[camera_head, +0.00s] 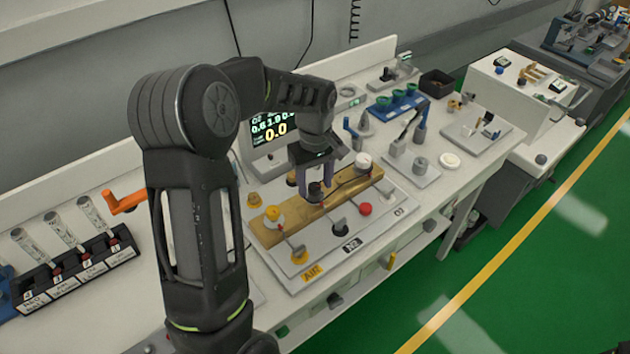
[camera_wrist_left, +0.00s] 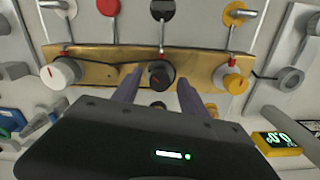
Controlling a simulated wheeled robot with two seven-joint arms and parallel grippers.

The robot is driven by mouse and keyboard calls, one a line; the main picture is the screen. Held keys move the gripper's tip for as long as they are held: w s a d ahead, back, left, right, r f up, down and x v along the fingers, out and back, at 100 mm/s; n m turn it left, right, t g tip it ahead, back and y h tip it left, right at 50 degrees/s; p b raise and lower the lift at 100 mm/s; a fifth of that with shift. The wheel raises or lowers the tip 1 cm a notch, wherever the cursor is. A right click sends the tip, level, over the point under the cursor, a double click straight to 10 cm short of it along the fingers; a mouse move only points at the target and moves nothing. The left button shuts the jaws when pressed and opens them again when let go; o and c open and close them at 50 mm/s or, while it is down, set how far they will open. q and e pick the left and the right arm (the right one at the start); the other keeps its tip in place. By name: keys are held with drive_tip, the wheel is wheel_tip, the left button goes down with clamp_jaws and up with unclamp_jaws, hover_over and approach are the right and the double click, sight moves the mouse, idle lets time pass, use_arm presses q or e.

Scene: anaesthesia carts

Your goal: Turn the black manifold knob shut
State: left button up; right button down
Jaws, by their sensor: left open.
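The black manifold knob (camera_wrist_left: 160,75) sits in the middle of the brass manifold block (camera_wrist_left: 110,74), between a white knob (camera_wrist_left: 63,73) and a yellow knob (camera_wrist_left: 231,77). It also shows in the head view (camera_head: 315,191), partly hidden under my left gripper (camera_head: 314,183). In the left wrist view my left gripper (camera_wrist_left: 158,92) is open, with one purple finger on each side of the black knob. I cannot tell whether the fingers touch it. A small red mark shows at the knob's block-side edge. My right gripper is not in view.
The manifold panel on the white cart carries a red (camera_head: 365,208), a black (camera_head: 339,227) and a yellow (camera_head: 299,257) round fitting. A lit display (camera_head: 272,128) stands behind, close to my arm. An orange-handled valve (camera_head: 125,201) is at the left. Green floor lies at the right.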

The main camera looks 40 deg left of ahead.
use_arm(q)
drive_tip(key=shift+c, duration=0.4)
clamp_jaws()
drive_tip(key=shift+m, duration=0.4)
drive_tip(key=m+b, duration=0.1)
drive_tip(key=m, duration=0.2)
drive_tip(key=m+b, duration=0.1)
drive_tip(key=m, duration=0.4)
drive_tip(key=shift+m, duration=0.4)
idle(0.4)
drive_tip(key=shift+o, duration=0.4)
unclamp_jaws()
drive_tip(key=shift+r, duration=0.15)
